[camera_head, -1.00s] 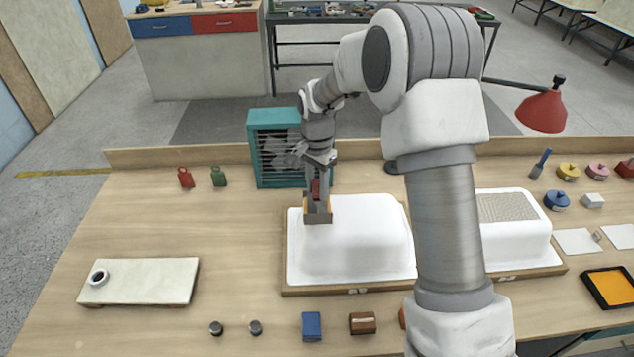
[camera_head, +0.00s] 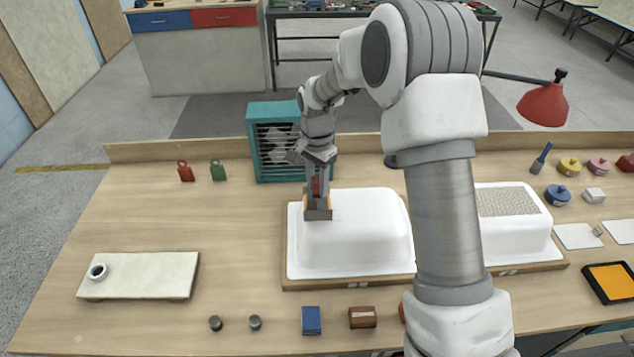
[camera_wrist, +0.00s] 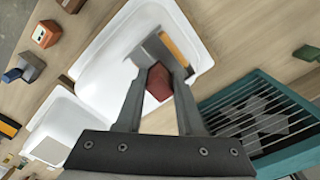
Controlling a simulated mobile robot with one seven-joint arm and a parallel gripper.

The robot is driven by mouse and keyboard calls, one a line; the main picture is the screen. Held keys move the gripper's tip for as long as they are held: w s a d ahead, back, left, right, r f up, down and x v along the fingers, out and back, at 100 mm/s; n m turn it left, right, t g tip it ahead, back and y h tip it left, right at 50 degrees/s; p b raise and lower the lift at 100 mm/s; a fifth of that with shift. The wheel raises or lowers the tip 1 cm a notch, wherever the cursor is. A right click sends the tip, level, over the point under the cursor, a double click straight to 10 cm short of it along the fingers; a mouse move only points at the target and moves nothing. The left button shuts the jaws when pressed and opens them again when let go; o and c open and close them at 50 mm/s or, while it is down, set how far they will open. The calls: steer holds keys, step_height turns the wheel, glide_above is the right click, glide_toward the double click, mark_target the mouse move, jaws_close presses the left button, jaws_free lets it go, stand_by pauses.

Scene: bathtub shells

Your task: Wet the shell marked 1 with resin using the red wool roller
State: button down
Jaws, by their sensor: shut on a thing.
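My gripper (camera_head: 317,194) is shut on a tool with a red part (camera_wrist: 158,83), which I take to be the red wool roller. Its wide grey and orange head (camera_head: 318,213) is at the far left corner of the left white shell (camera_head: 355,240), over its top edge. Whether it touches the shell is hard to tell. The left shell sits upside down on a wooden board and looks plain white. The right white shell (camera_head: 522,240) carries a grey textured patch and is partly behind my arm. The marks on the board fronts are too small to read.
A teal slatted box (camera_head: 258,145) stands close behind the gripper. An orange tray (camera_head: 609,280) lies far right. A pale board (camera_head: 140,277) with a small dark-mouthed cup is at left. Blue (camera_head: 311,320) and brown (camera_head: 362,317) blocks lie in front. A red lamp (camera_head: 543,104) overhangs the right rear.

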steer(key=shift+f+b, duration=0.85)
steer(key=shift+f, duration=0.35)
stand_by(0.9)
steer(key=shift+d+b, duration=0.55)
steer(key=shift+d, duration=9.8)
steer(key=shift+w+r+p, duration=0.1)
steer(key=shift+w+p, duration=0.55)
steer(key=shift+w, duration=1.5)
steer(key=shift+w+p, duration=0.45)
steer(key=shift+w, duration=1.25)
steer(key=shift+s+a+f+b, duration=0.1)
steer(key=shift+a+b, duration=0.05)
steer(key=shift+a, duration=1.7)
steer(key=shift+a+f+b, duration=0.1)
steer(key=shift+a+b, duration=0.05)
steer(key=shift+a, duration=1.7)
